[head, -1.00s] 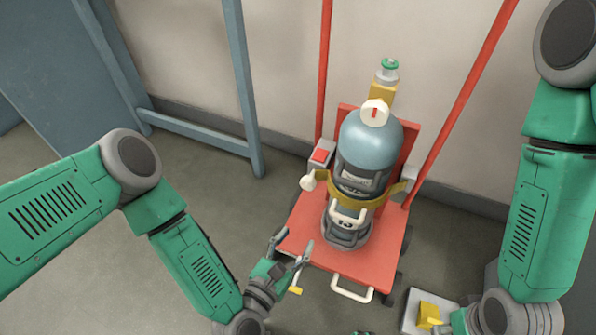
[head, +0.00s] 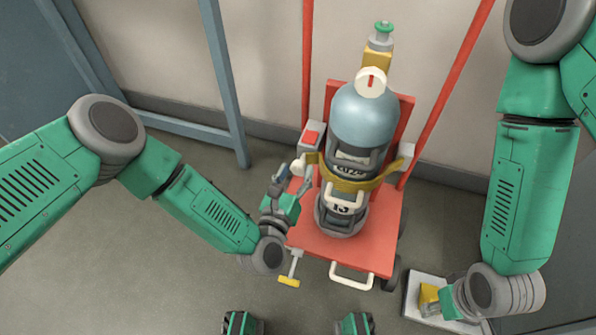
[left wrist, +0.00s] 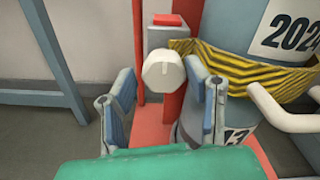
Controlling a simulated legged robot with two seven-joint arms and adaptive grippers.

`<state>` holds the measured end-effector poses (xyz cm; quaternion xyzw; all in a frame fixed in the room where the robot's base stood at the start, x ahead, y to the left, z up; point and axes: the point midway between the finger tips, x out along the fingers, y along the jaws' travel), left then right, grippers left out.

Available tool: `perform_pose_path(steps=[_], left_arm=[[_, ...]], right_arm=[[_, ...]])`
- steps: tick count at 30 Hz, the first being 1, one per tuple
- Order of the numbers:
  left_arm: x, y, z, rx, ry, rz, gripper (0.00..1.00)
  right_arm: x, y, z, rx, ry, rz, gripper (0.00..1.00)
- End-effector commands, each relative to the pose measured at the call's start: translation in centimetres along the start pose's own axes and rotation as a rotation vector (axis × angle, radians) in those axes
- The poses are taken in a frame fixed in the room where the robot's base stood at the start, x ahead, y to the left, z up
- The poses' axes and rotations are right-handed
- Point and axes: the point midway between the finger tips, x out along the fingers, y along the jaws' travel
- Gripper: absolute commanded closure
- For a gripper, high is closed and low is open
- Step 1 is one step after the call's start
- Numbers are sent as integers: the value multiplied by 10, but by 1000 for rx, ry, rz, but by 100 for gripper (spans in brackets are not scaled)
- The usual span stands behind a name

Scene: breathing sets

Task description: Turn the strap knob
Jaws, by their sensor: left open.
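The strap knob is a white round knob (head: 299,164) on the left of the cylinder, below a red button; it is large in the left wrist view (left wrist: 163,70). A yellow-and-black strap (head: 352,183) runs across the blue-grey cylinder (head: 362,117). My left gripper (head: 291,181) is open just in front of the knob. In the left wrist view its fingers stand on either side of the knob, with gaps visible; I cannot tell the depth between them. My right gripper (head: 446,301) is low at the right, by a yellow block (head: 429,297); its fingers are unclear.
The cylinder stands on a red trolley (head: 352,252) with red uprights and a white front handle (head: 351,276). A yellow-ended lever (head: 289,281) sticks out below my left gripper. A white handle (left wrist: 283,114) juts from the cylinder. A blue frame (head: 225,80) stands left.

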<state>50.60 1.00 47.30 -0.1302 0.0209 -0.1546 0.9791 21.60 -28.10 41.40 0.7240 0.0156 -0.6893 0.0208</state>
Motion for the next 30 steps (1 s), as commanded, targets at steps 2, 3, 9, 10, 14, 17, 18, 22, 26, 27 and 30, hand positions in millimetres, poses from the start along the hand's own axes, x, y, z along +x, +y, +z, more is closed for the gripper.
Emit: perform_pose_path(steps=[2,3,9,10,14,17,18,22,26,27,30], left_arm=[[8,-2,0,1,-2,-2,56],[10,-2,0,1,-2,-2,56],[13,-2,0,1,1,-1,56],[13,-2,0,1,1,-1,56],[13,-2,0,1,1,-1,63],[13,-2,0,0,0,-1,96],[13,-2,1,0,0,-2,96],[12,-2,1,2,0,-2,96],[12,-2,1,18,0,-1,96],[12,-2,1,28,0,-1,96],[12,-2,1,65,0,-1,96]], right_arm=[[3,0,0,0,0,0,60],[4,0,0,0,0,0,60],[4,0,0,0,0,0,60],[4,0,0,0,0,0,60],[4,0,0,0,0,0,60],[4,0,0,0,0,0,60],[4,0,0,0,0,0,60],[4,0,0,0,0,0,60],[4,0,0,0,0,0,60],[4,0,0,0,0,0,60],[3,0,0,0,0,0,60]])
